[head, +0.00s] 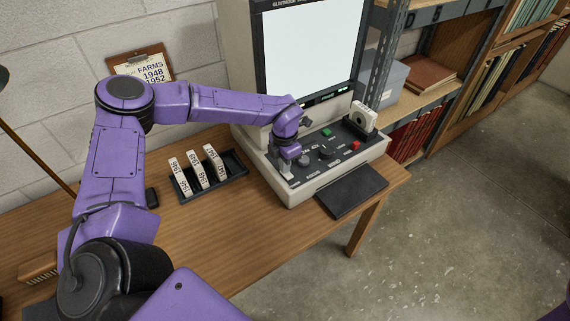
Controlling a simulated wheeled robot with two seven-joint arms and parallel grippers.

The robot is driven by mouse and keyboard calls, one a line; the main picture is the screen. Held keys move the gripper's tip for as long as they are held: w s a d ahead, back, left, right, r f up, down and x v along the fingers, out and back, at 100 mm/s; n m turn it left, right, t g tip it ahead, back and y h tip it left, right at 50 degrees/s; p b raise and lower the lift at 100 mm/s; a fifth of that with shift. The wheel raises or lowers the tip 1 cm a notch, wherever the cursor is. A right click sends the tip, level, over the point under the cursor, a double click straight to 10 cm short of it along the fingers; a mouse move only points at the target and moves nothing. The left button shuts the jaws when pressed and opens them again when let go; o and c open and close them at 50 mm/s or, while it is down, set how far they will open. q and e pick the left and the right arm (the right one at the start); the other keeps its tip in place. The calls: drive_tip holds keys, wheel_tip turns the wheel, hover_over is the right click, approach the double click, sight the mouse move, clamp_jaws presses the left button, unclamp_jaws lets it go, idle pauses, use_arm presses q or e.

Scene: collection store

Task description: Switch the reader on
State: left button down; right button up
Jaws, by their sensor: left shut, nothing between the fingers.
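The reader (238,62) is a large beige machine on the wooden table, with a pale, bright screen (310,45) and a dark sloping control panel (318,168) in front. The panel carries a green button (326,132), a red button (355,146) and several dark knobs. Small greenish lights show below the screen. My left gripper (286,173) points down at the left part of the panel, shut and empty. It hides part of the controls there, and I cannot tell whether its tips touch the panel. My right gripper is out of view.
A black rack (235,182) with upright labelled boxes (193,168) stands left of the reader. A clipboard (143,66) leans at the wall. A dark flat plate (350,190) projects from the reader's front. Shelving (440,88) stands at the right; the floor in front is clear.

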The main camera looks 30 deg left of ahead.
use_arm(q)
drive_tip(key=shift+s+d, duration=0.25)
drive_tip(key=shift+d, duration=0.5)
wheel_tip(320, 180, up, 6)
drive_tip(key=p, duration=0.4)
drive_tip(key=shift+f+p, duration=0.25)
drive_tip(key=shift+p, duration=0.15)
drive_tip(key=shift+r+b, duration=0.45)
drive_tip(key=shift+b, duration=0.65)
wheel_tip(320, 180, up, 7)
drive_tip(key=b, duration=0.1)
hover_over(288, 174)
drive_tip(key=shift+r, duration=0.4)
